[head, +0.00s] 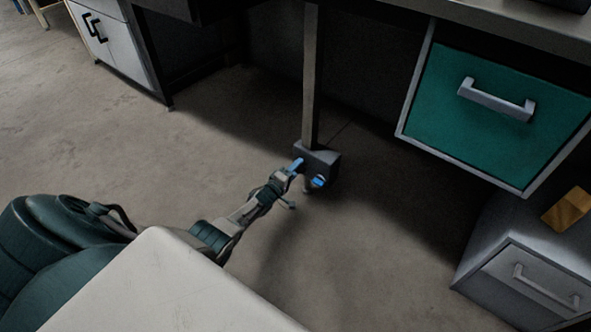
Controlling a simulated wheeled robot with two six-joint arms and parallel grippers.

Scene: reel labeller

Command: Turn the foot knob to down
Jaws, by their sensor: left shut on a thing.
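A table leg (311,75) comes down to a dark grey block (322,158) near the floor, in the middle of the head view. The foot knob (319,181) shows as a small blue piece with a pale edge at the lower front of this block. My left gripper (298,166) reaches the block from the lower left and is shut on the knob. A blue part shows at its tip. The jaws cover part of the knob, and its exact setting cannot be read. My right gripper is not in view.
A green drawer (490,110) with a grey handle hangs under the worktop (500,38) at right. Below it stands a grey cabinet (530,255) with a yellow-brown block (567,209) on top. A white cabinet (115,45) stands back left. The floor (370,255) around the leg is clear.

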